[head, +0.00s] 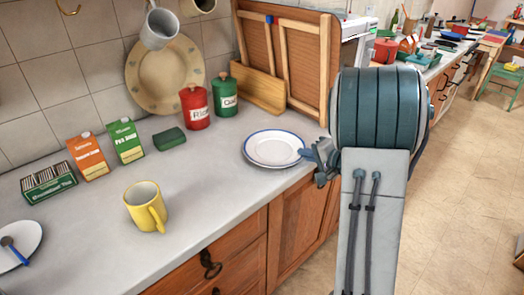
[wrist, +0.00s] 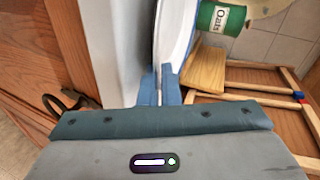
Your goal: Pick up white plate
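The white plate (head: 274,148) with a blue rim lies flat on the grey counter near its front edge. A second edge shows just under its rim, so it may sit on another plate; I cannot be sure. My gripper (head: 311,154) is at the plate's right edge. In the wrist view, the two blue fingers of my gripper (wrist: 159,88) are close together with the thin plate rim between them. The plate (wrist: 172,32) extends away from the fingertips there. The plate appears to rest at counter level.
Red (head: 196,107) and green (head: 225,95) canisters and a wooden rack (head: 285,55) stand behind the plate. A yellow mug (head: 146,206), cartons (head: 88,156) and a green block (head: 169,138) are to the left. The counter between mug and plate is clear.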

